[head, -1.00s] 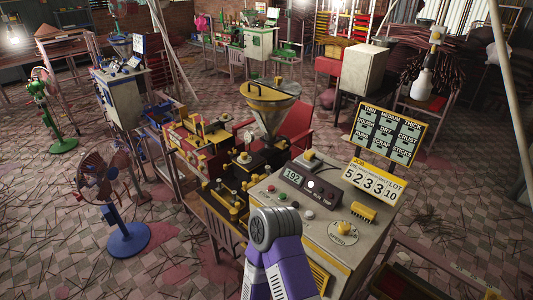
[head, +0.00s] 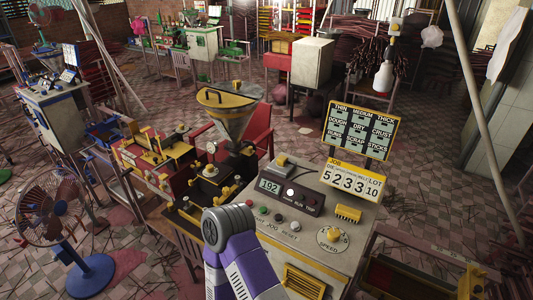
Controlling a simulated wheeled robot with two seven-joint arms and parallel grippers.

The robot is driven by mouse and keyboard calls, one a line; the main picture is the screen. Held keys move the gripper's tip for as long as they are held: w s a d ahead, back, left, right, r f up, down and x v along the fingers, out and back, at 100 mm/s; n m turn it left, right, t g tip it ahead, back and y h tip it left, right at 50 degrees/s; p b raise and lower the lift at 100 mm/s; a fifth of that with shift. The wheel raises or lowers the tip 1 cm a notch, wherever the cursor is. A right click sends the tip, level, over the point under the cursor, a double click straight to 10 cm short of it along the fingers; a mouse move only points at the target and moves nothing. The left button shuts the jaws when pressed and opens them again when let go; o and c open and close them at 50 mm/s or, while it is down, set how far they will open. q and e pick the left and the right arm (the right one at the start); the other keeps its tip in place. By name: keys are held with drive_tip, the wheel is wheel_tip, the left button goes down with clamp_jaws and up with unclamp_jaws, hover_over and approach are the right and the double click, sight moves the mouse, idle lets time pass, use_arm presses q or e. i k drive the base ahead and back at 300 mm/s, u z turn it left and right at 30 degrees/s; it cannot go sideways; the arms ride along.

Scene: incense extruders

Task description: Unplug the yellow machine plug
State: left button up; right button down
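The yellow machine (head: 160,152) stands left of centre, with a metal hopper (head: 232,115) topped by a yellow lid. Its grey control cabinet (head: 370,212) stands in front, with a display reading 192, buttons and a yellow speed knob (head: 333,235). I cannot make out a plug or its cord in this view. A purple and grey arm link of mine (head: 233,250) rises at the bottom centre, in front of the cabinet. Neither gripper's fingers show.
A blue fan (head: 88,272) stands at the left. A blue machine (head: 62,115) is behind it, and a green machine (head: 203,42) at the back. A pale pole (head: 480,130) slants at the right. Tiled floor (head: 450,185) at the right is fairly open, with scattered sticks.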

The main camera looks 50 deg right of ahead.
sight(282, 161)
drive_tip(key=i, duration=2.8)
drive_tip(key=z, duration=4.85)
